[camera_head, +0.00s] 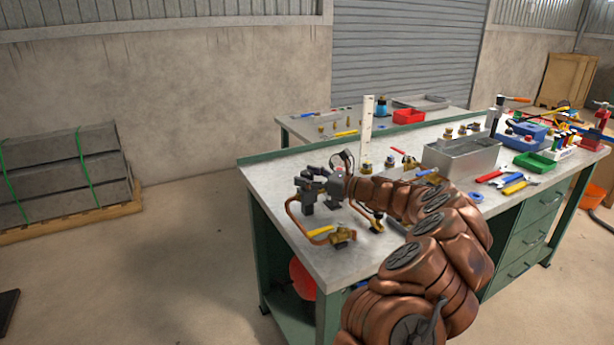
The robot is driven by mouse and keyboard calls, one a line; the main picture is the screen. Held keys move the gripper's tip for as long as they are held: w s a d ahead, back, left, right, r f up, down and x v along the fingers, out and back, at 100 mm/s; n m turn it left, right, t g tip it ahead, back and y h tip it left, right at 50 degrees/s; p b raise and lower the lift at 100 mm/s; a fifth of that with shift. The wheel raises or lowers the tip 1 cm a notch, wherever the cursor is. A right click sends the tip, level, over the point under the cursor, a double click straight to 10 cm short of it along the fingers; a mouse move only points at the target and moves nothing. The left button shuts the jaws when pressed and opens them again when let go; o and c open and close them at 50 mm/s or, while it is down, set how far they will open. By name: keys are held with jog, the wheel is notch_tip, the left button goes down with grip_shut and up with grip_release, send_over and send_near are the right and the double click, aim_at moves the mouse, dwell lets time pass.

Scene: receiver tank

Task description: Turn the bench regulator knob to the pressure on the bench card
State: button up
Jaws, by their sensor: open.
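My copper-coloured arm reaches in from the lower right, and my dark grey gripper (310,186) is open at the bench's near left corner. Its fingers are around or right beside the small regulator fittings there; I cannot tell whether they touch. A small round gauge (342,160) stands just behind the gripper, its reading too small to make out. The regulator knob is not clearly distinguishable, hidden by or merged with the gripper. A copper pipe (293,214) curves down to a brass valve (340,237). A tall narrow white upright (367,130) stands behind; no writing is legible, and I cannot identify the bench card.
The green bench (258,184) has a grey metal tray (461,157), a green bin (535,162) and loose tools to the right. A second bench behind holds a red bin (408,116).

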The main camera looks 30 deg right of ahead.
jog(key=shift+w, duration=0.15)
jog(key=shift+c, duration=0.2)
jog(key=c, duration=1.1)
jog(key=shift+r+m+t+h+b, duration=0.1)
jog(key=shift+m+t+h+b, duration=0.2)
jog(key=shift+m+h, duration=0.3)
jog(key=shift+m+t+h+b, duration=0.3)
jog(key=shift+t+h+b, duration=0.15)
jog(key=shift+h, duration=0.25)
jog(key=m+h+b, duration=0.1)
jog(key=h+b, duration=0.1)
jog(key=b, duration=0.1)
jog(key=m+h+b, duration=0.1)
jog(key=b, duration=0.2)
jog(key=m+h+b, duration=0.1)
jog(key=h+b, duration=0.1)
jog(key=b, duration=0.2)
jog(key=shift+a+f+t, duration=0.1)
jog(key=shift+f+t, duration=0.2)
jog(key=shift+t, duration=0.05)
jog(key=shift+b, duration=0.7)
